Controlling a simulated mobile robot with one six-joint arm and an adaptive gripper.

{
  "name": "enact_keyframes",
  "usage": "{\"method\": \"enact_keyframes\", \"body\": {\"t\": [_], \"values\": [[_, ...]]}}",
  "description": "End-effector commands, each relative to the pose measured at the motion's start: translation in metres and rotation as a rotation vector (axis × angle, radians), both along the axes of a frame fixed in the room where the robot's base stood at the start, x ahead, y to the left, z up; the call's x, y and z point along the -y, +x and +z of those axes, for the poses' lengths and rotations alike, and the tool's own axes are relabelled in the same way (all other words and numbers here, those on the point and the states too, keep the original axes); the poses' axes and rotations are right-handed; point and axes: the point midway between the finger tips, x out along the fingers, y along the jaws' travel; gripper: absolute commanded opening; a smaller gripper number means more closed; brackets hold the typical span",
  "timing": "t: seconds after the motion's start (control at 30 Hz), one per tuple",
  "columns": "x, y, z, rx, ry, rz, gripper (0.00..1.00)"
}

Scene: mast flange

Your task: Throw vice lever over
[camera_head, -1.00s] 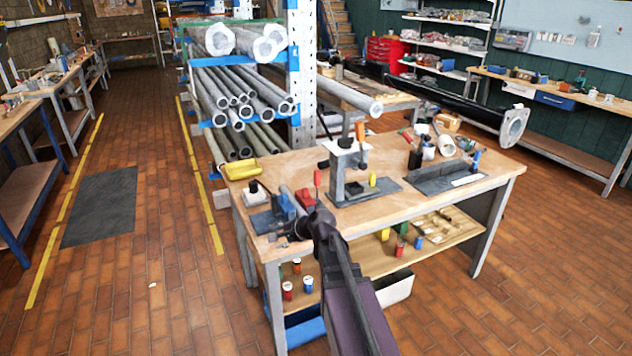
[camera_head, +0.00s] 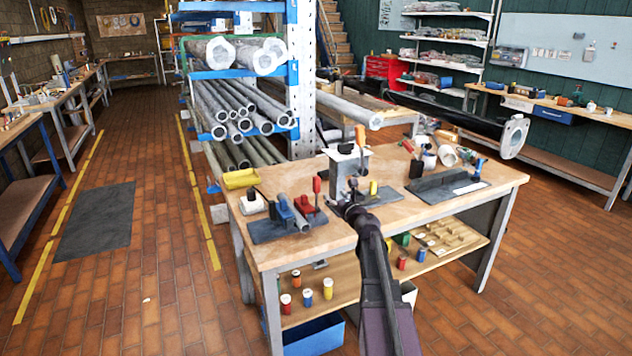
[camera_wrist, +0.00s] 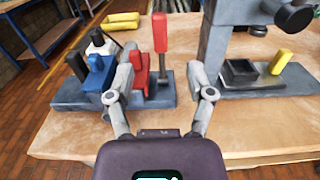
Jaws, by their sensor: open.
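The vice stands at the bench's left front on a grey plate, with a blue jaw block (camera_head: 281,208) and a red block (camera_head: 304,205). Its lever (camera_head: 317,186) has a red handle and stands upright. In the wrist view the lever (camera_wrist: 160,34) rises near the middle, beyond and between my fingers. The blue block (camera_wrist: 97,74) and red block (camera_wrist: 139,68) are to its left, the red one partly behind my left finger. My gripper (camera_wrist: 165,65) is open and empty. In the head view my gripper (camera_head: 350,207) is right of the vice, its fingers hard to make out.
A grey press (camera_head: 345,168) stands right of the vice, close to my gripper in the head view. A yellow tray (camera_head: 241,179) and a white-topped block (camera_head: 251,202) are at the left. A dark fixture plate (camera_head: 445,189) lies at the right. Bare wood lies along the front edge.

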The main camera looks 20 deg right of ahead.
Motion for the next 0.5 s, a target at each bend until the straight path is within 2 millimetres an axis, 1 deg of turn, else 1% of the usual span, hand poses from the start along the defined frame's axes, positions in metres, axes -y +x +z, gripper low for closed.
{"method": "enact_keyframes", "body": {"t": [0.27,0.37,0.5], "values": [[-0.001,0.003,0.0,-0.001,-0.003,0.003,0.69],[-0.001,0.008,0.0,-0.001,-0.004,0.003,0.69],[-0.002,0.021,0.0,-0.001,-0.004,0.005,0.69]]}}
